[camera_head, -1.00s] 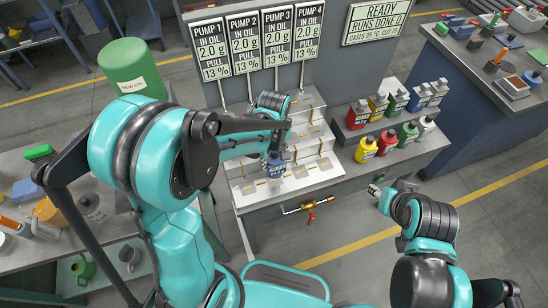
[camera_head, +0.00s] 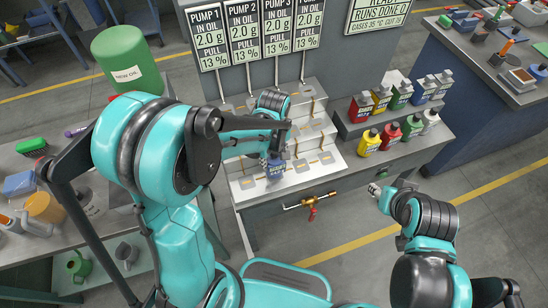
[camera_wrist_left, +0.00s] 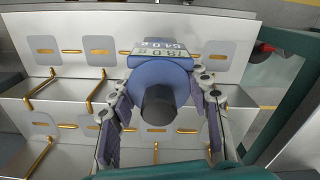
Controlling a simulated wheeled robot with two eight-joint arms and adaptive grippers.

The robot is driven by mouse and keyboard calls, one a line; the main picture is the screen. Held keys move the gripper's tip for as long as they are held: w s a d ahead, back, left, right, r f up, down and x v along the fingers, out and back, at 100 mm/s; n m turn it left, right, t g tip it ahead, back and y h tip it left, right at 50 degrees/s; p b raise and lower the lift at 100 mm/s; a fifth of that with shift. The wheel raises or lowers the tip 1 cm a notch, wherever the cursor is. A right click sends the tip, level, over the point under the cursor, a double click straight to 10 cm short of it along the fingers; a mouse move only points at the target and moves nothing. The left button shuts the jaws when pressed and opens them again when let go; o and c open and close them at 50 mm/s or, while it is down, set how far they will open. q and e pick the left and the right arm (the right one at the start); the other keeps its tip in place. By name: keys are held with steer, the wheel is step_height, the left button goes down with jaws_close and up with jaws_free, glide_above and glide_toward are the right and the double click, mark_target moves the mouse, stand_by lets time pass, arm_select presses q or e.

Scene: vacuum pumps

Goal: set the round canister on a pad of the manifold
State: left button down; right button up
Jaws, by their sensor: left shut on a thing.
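The manifold (camera_head: 318,168) is a pale stepped block with grey pads and brass pipes. The canister is over its front lower step; I cannot tell whether it touches. My right gripper (camera_head: 376,190) is right of the manifold, too small to read.
Red, yellow, green and white bottles (camera_head: 388,138) stand close at the manifold's right. A brass valve with a red handle (camera_head: 311,207) sticks out at the front. A large green drum (camera_head: 127,60) and a cluttered bench (camera_head: 105,215) are at the left.

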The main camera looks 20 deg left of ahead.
arm_select(q)
steer(key=shift+f, duration=0.4)
steer(key=shift+f+b, duration=0.25)
steer(key=shift+b, duration=0.2)
steer(key=c, duration=0.6)
jaws_free()
steer(key=shift+c, duration=0.2)
steer(key=shift+r, duration=0.1)
step_height(320, 180, up, 12)
steer(key=shift+f, duration=0.1)
jaws_close()
